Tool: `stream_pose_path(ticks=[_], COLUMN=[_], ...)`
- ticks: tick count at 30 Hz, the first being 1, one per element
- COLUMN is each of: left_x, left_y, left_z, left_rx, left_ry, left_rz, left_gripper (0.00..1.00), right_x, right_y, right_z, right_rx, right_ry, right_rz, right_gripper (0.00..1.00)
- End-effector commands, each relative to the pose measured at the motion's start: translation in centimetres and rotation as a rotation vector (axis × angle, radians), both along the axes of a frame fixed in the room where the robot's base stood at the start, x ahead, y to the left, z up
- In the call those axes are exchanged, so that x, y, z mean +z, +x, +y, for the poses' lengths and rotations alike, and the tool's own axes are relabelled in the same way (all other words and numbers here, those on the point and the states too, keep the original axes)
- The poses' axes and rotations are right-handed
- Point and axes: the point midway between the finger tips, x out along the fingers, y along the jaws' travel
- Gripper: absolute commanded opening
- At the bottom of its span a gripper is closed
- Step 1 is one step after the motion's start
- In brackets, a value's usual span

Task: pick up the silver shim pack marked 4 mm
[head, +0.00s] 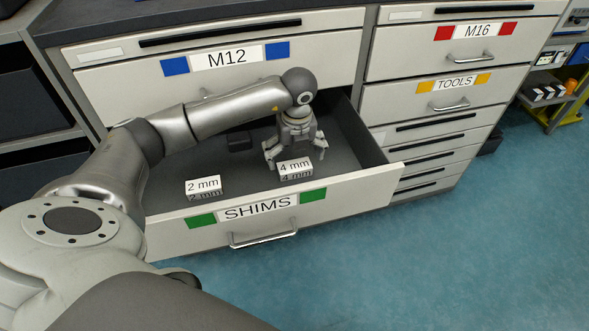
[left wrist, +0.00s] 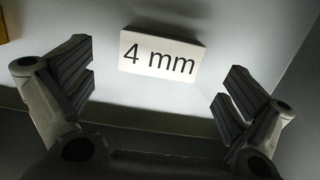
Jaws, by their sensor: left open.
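The shim pack marked 4 mm (head: 295,169) lies in the open drawer labelled SHIMS (head: 352,193), near its front panel. Its top is white with black lettering; its front side shows grey. In the left wrist view the 4 mm pack (left wrist: 161,54) shows between and beyond my finger pads, apart from both. My left gripper (head: 296,157) points down into the drawer, over and just behind the pack, with its fingers spread. Its fingers also show in the left wrist view (left wrist: 160,85), open and empty. My right gripper is not in view.
A pack marked 2 mm (head: 204,187) lies to the left in the same drawer. A dark block (head: 239,141) sits farther back. The drawer's front panel and side walls surround the packs. The M12 drawer (head: 327,50) above is closed. Blue floor (head: 440,260) is clear at the right.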

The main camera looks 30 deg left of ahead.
Motion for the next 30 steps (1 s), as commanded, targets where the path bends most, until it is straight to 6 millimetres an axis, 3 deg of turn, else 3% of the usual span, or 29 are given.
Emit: stream_pose_path(ticks=[1,6,15,27,30], left_x=[-1.1,-3.2,-3.5,-3.5,-3.4], left_y=[0.0,0.2,0.2,0.2,0.3], left_z=[0.0,0.2,0.2,0.2,0.2], left_rx=[0.000,0.001,0.000,0.000,0.000], left_ry=[0.000,0.001,0.001,0.001,0.000], left_rz=[0.005,0.003,0.001,0.001,0.000], left_gripper=[1.00,1.00,1.00,0.49,0.47], right_x=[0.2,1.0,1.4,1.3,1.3], right_y=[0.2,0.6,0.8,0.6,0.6], right_z=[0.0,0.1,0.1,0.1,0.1], right_rx=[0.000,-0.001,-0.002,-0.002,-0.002], right_ry=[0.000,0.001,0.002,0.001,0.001], right_rz=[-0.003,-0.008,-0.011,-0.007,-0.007], right_gripper=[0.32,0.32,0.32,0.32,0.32])
